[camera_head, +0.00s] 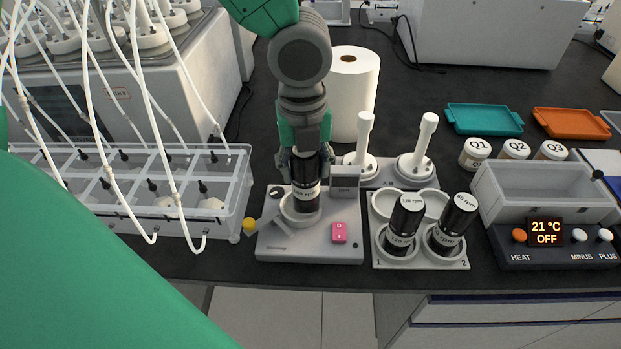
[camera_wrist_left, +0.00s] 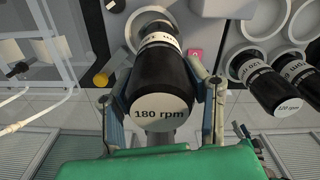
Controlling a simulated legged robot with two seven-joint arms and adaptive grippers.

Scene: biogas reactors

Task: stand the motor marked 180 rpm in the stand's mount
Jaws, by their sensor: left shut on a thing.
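The motor marked 180 rpm (camera_head: 306,190) is a black cylinder with a white label band. Its marked end faces the camera in the left wrist view (camera_wrist_left: 162,112). My left gripper (camera_head: 304,163) is shut on its upper part from above. The motor's lower end is at the round mount (camera_head: 301,214) of the grey stand (camera_head: 318,249); it looks upright there. Whether it is fully seated is hidden by the mount's rim. My right gripper is not in view.
Right of the stand, a holder (camera_head: 422,263) carries two tilted motors, marked 120 rpm (camera_head: 402,226) and 60 rpm (camera_head: 453,226). Two white-handled pieces (camera_head: 416,166) stand behind it. A clear rack (camera_head: 150,222) with tubing is at left. A heater bath (camera_head: 553,241) is at right.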

